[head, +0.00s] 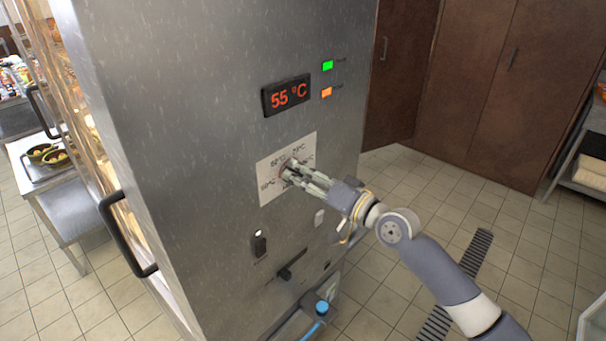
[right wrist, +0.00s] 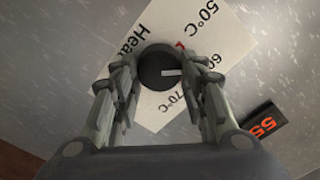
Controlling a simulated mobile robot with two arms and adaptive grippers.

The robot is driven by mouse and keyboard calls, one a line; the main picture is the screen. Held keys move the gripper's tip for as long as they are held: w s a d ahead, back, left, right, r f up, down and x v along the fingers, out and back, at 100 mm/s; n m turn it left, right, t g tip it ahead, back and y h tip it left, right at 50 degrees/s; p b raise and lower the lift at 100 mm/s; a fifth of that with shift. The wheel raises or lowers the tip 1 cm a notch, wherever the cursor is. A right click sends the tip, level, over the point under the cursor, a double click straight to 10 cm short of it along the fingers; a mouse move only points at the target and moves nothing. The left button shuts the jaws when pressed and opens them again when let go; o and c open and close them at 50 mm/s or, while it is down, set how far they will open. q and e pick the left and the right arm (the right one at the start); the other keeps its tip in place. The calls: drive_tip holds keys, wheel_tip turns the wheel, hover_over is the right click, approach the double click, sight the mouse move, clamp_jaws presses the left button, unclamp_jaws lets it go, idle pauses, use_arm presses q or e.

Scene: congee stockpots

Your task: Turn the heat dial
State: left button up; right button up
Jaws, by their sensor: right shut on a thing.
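The heat dial (right wrist: 165,70) is a round black knob with a pale pointer mark, set on a white label (head: 270,168) with printed temperatures. My right gripper (head: 289,174) is at the dial in the head view and hides most of it. In the right wrist view the two fingers of my right gripper (right wrist: 160,82) stand on either side of the dial and are shut on it. The red display (head: 286,95) above the label reads 55 °C. My left gripper is not in view.
The steel cabinet (head: 180,90) has a green light (head: 327,65) and an orange light (head: 326,92). Below the dial are a black switch (head: 259,243) and a lever (head: 292,264). A black door handle (head: 126,235) juts out at left. Tiled floor is open at right.

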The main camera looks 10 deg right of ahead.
drive_tip(key=shift+m+p, duration=0.3)
drive_tip(key=shift+m, duration=0.9)
drive_tip(key=o, duration=1)
drive_tip(key=shift+w, duration=0.1)
drive_tip(key=shift+o, duration=0.2)
drive_tip(key=shift+s+d+f, duration=0.1)
drive_tip(key=shift+s+d, duration=0.3)
drive_tip(key=shift+s, duration=0.05)
drive_tip(key=v, duration=1.1)
